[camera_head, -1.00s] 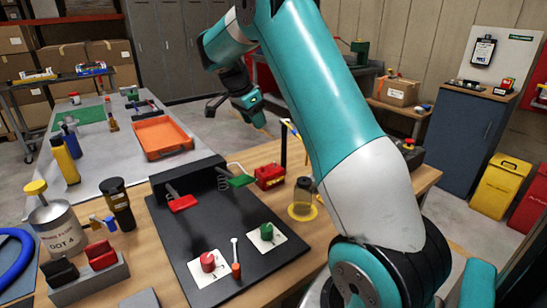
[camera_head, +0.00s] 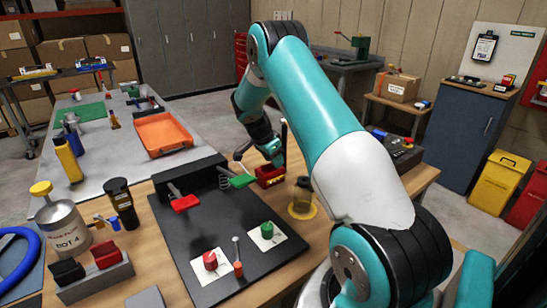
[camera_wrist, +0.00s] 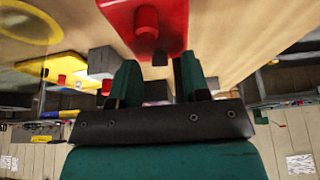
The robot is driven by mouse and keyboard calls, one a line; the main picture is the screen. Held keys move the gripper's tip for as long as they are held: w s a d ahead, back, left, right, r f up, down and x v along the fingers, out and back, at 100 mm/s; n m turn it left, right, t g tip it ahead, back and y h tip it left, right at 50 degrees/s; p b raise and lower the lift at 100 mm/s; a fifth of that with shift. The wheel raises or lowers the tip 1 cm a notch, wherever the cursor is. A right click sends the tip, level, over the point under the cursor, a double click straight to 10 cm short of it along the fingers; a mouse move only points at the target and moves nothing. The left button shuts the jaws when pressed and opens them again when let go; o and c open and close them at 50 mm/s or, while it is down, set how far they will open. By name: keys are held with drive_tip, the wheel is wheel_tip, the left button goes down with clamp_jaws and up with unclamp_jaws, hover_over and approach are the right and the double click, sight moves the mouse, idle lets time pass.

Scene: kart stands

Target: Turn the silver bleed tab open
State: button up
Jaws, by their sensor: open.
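A red caliper-like block (camera_head: 268,175) sits at the wooden bench's back edge, beside the black board. In the wrist view the same red block (camera_wrist: 168,14) fills the top middle, with a round red boss facing me. A small dark piece sits at its lower edge, between my fingers' line. I cannot make out the silver bleed tab for certain in either view. My gripper (camera_wrist: 157,80) is open, with teal fingers apart and nothing clearly between them. In the head view my gripper (camera_head: 272,152) is just above and behind the red block, its tips partly hidden.
A red pedal (camera_head: 185,202) and a green pedal (camera_head: 242,181) are on the black board (camera_head: 205,240) to the left. A thin dark post (camera_head: 284,142) rises close behind my gripper.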

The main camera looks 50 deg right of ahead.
drive_tip(key=shift+d+f, duration=0.1)
drive_tip(key=shift+f, duration=0.05)
drive_tip(key=shift+c, duration=0.2)
clamp_jaws()
drive_tip(key=shift+n, duration=0.3)
drive_tip(key=n+t+b, duration=0.1)
drive_tip(key=n+b, duration=0.1)
drive_tip(key=shift+s+n, duration=0.15)
drive_tip(key=shift+n, duration=0.25)
drive_tip(key=n+t+b, duration=0.1)
drive_tip(key=n, duration=0.2)
drive_tip(key=shift+s+n+t, duration=0.15)
drive_tip(key=shift+n+t, duration=0.15)
drive_tip(key=n+t, duration=0.1)
drive_tip(key=n, duration=0.1)
drive_tip(key=n+y+b, duration=0.1)
drive_tip(key=n, duration=0.2)
drive_tip(key=shift+s+d+t, duration=0.1)
drive_tip(key=shift+d+t, duration=0.05)
drive_tip(key=shift+t, duration=0.25)
drive_tip(key=shift+n, duration=0.4)
